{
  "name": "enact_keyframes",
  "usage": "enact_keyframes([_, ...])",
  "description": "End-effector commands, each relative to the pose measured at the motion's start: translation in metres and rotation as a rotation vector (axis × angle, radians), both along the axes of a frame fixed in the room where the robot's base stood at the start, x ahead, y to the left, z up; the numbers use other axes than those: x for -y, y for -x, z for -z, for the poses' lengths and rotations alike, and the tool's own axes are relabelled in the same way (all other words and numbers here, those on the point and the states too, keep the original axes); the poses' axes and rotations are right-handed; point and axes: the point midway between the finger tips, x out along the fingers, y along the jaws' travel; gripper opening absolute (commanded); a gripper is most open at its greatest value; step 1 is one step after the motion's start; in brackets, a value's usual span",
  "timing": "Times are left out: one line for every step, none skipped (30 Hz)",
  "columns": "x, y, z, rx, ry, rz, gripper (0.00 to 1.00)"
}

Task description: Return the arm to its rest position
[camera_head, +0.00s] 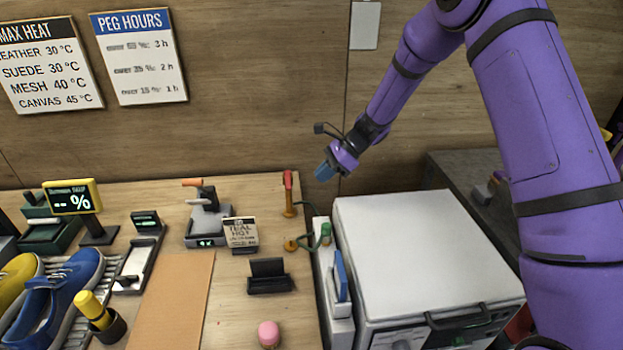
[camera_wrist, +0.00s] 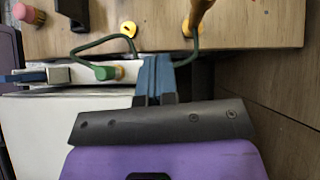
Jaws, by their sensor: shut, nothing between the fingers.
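My purple arm reaches in from the upper right in the head view. Its gripper (camera_head: 326,172) hangs in the air above the back corner of the white box and beside the table's right end, touching nothing that I can see. In the wrist view the blue fingers (camera_wrist: 154,82) are together, with nothing held between them. Beneath them in that view are the white box's edge and a narrow white holder with a green-capped item (camera_wrist: 106,72).
The white box (camera_head: 415,235) has a front handle. The wooden table (camera_head: 265,190) carries a blue sneaker (camera_head: 55,295), a pink-topped item (camera_head: 268,333), a small card sign (camera_head: 240,232), a black stand (camera_head: 268,276) and a red-handled tool (camera_head: 288,190). The wall stands behind.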

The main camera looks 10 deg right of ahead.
Motion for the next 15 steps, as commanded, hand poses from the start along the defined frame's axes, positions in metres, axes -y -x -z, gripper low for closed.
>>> enact_keyframes([0.008,0.0,-0.01,0.004,0.0,0.0,0.0])
enact_keyframes([0.012,0.0,-0.014,0.005,-0.001,-0.001,0.0])
enact_keyframes([0.018,0.0,-0.02,0.004,0.0,-0.001,0.0])
enact_keyframes([0.022,0.0,-0.024,0.003,-0.001,0.0,0.0])
enact_keyframes([0.027,0.0,-0.028,0.003,0.0,0.0,0.0])
enact_keyframes([0.032,0.0,-0.033,0.003,0.0,0.0,0.0])
enact_keyframes([0.035,0.0,-0.037,0.002,0.0,-0.001,0.0])
enact_keyframes([0.038,0.0,-0.04,0.002,-0.001,-0.001,0.0])
enact_keyframes([0.042,0.0,-0.044,0.002,0.0,-0.001,0.0])
enact_keyframes([0.045,0.0,-0.047,0.002,0.001,-0.001,0.0])
enact_keyframes([0.048,0.0,-0.049,0.002,0.0,-0.001,0.0])
enact_keyframes([0.05,0.0,-0.052,0.001,0.0,-0.001,0.0])
enact_keyframes([0.052,0.0,-0.054,0.001,0.0,-0.001,0.0])
enact_keyframes([0.053,0.0,-0.055,0.001,0.0,-0.001,0.0])
enact_keyframes([0.055,0.0,-0.056,0.001,0.0,-0.001,0.0])
